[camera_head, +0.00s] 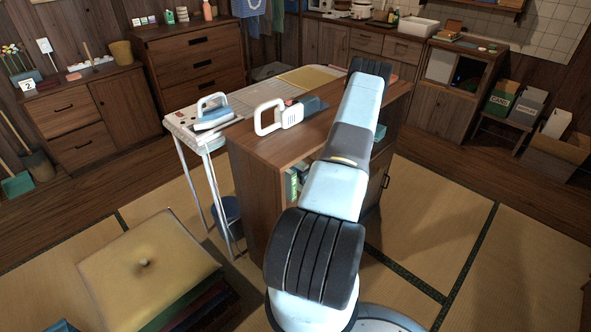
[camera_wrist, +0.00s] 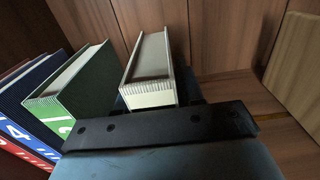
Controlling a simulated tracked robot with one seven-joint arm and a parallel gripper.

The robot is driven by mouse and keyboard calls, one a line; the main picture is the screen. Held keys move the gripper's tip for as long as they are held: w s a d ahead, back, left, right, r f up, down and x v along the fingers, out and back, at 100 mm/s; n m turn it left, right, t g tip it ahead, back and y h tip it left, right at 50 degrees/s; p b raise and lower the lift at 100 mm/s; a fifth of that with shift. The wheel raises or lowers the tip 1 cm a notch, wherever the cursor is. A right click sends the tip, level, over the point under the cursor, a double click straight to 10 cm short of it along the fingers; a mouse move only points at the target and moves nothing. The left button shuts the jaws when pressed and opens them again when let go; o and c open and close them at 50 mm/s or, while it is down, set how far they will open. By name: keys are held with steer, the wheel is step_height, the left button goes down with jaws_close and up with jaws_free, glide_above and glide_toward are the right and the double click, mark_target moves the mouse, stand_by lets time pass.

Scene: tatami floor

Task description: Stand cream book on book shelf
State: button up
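The cream book (camera_wrist: 150,92) stands in the middle of the wrist view, its ribbed pale spine toward me. It is inside the wooden book shelf (camera_wrist: 222,98), to the right of a green book (camera_wrist: 78,92), with a gap between them. My gripper (camera_wrist: 155,98) has dark fingers on both sides of the cream book and appears shut on it. The book looks upright; whether its bottom touches the shelf board is hidden. In the head view, my arm reaches over the book shelf (camera_head: 258,180), and the gripper and cream book are hidden.
Blue and red books (camera_wrist: 22,125) stand left of the green book. A tan board-like thing (camera_wrist: 297,70) is at the right, with free board between. On the shelf unit's top lies a white-handled object (camera_head: 278,117); an iron (camera_head: 212,115) stands on the adjoining white table.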

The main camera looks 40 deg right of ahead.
steer(key=o, duration=0.4)
steer(key=shift+o, duration=0.2)
steer(key=s+d, duration=0.1)
steer(key=s, duration=1.1)
steer(key=shift+r, duration=0.1)
